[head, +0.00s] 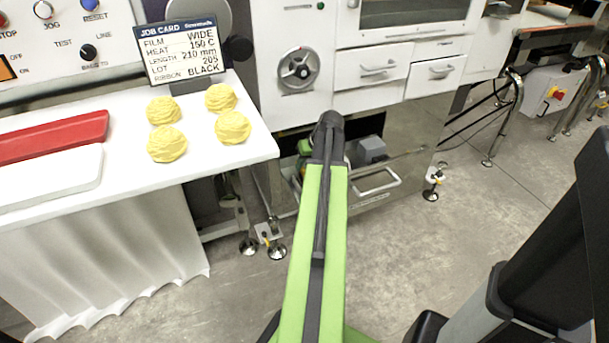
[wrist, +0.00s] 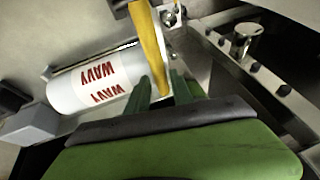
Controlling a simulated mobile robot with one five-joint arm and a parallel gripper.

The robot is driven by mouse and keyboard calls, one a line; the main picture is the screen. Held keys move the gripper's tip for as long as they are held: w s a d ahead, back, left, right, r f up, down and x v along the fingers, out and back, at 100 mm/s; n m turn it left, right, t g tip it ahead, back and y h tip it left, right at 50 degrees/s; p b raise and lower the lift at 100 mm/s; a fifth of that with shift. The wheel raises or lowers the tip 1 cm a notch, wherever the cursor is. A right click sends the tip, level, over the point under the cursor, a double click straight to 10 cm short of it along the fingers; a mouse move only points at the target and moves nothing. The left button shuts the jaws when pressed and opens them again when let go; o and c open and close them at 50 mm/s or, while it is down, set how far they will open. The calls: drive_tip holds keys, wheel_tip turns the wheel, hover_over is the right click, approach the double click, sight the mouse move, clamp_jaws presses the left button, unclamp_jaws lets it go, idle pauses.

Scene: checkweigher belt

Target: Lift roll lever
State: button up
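A yellow bar (wrist: 149,42), which looks like the roll lever, runs down from the top of the wrist view. Its lower end lies between the two dark green fingers of my gripper (wrist: 164,91). The fingers stand apart, with the bar in the gap; firm contact does not show. In the head view my arm reaches to the low opening under the machine, and my fingers and the lever cannot be made out there.
A metal rail with dark bolts (wrist: 254,67) and a shiny metal post (wrist: 241,40) are at the right of the wrist view. A grey block (wrist: 32,123) is at lower left.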

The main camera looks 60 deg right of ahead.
drive_tip(key=shift+w+f, duration=0.2)
drive_tip(key=shift+f, duration=0.3)
drive_tip(key=shift+c, duration=0.3)
clamp_jaws()
drive_tip(key=shift+s+d, duration=0.1)
idle(0.6)
